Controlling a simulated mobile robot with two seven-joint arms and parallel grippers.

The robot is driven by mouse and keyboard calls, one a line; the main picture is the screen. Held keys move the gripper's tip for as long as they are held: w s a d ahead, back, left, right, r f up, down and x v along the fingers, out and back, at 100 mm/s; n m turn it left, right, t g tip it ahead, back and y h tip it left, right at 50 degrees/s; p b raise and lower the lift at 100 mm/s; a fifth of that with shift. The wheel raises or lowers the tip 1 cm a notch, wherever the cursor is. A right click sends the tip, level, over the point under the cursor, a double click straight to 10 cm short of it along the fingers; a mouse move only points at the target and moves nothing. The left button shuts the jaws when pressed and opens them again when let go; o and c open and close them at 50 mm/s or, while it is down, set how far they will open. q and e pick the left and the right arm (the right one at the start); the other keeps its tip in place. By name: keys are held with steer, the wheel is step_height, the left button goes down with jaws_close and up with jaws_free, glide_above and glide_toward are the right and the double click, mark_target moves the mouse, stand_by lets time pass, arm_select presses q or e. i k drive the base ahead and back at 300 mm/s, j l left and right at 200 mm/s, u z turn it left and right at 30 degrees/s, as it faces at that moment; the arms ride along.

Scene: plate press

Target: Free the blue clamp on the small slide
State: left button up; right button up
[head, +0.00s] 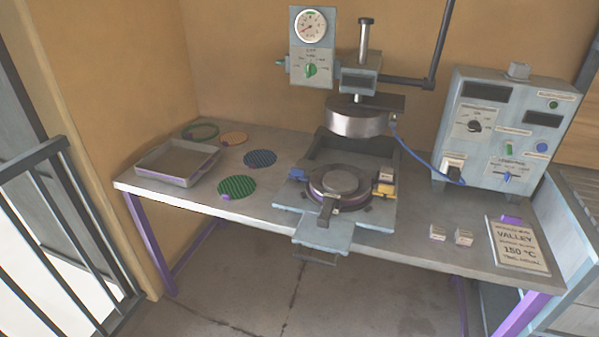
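The blue clamp (297,174) sits at the left side of the round mould on the press's small slide. The slide's pale blue plate (323,235) sticks out toward the table's front edge. A round dark mould (339,190) with a grey disc on top and a dark handle (326,212) rests on it. A yellow clamp (385,188) sits at the right side of the mould. The clamps are too small to tell how they are set. Neither of my grippers is in the head view.
The press's upper platen (357,120) hangs above the slide. A grey control box (505,130) stands at the right, with a blue cable. A grey tray (176,162) and several patterned discs (237,187) lie at the left. Small blocks (438,232) and a sign (519,245) lie at the front right.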

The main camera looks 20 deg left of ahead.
mark_target(298, 174)
steer(key=i+j+u, duration=0.25)
steer(key=u, duration=0.15)
steer(key=i+j+u, duration=0.4)
steer(key=k, duration=0.1)
